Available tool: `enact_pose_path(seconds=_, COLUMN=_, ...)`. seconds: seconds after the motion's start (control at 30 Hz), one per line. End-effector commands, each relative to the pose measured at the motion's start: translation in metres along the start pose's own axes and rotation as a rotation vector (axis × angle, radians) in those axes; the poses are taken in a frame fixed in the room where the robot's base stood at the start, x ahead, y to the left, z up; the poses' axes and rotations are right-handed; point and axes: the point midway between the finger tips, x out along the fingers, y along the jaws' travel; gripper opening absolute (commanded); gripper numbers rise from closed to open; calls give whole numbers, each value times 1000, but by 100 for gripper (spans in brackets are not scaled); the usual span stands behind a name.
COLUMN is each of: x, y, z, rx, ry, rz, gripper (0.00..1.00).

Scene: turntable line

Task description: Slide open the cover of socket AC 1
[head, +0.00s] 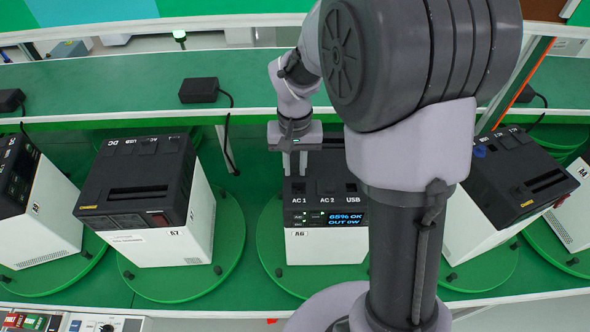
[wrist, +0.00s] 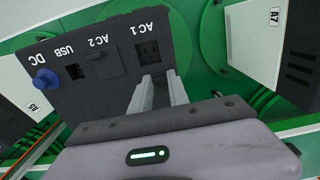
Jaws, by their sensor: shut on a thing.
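The power station marked A6 (head: 325,248) stands upright on a round green turntable, its display reading 65%. Its dark top shows upside down in the wrist view (wrist: 200,76), with labels AC 1, AC 2, USB and DC. The AC 1 socket (wrist: 150,50) shows its outlet slots uncovered. The AC 2 cover (wrist: 104,64) is closed over its socket. My gripper (head: 295,173) reaches down to the AC 1 side of the top. In the wrist view its fingertips (wrist: 157,77) are shut on the AC 1 cover beside the exposed outlet; the cover is mostly hidden between them.
Power station A7 (head: 148,243) stands to the left and another unit (head: 503,180) to the right, each on its own turntable. Black adapters (head: 199,91) with cables sit on the green shelf behind. A blue cap (wrist: 45,79) sits at DC.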

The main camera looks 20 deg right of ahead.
Motion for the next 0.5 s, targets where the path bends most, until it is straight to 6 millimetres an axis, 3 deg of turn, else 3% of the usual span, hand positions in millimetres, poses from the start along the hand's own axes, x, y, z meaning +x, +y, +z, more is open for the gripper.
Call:
enact_pose_path(seconds=0.13, x=-2, y=0, z=-2, rx=-1, ry=8, rz=-1, gripper=0)
enact_pose_path(seconds=0.17, x=-2, y=0, z=-2, rx=-1, ry=8, rz=-1, gripper=23)
enact_pose_path(seconds=0.27, x=-2, y=0, z=-2, rx=-1, ry=7, rz=-1, gripper=43)
enact_pose_path(seconds=0.5, x=-1, y=0, z=-1, rx=-1, ry=4, rz=-1, gripper=44)
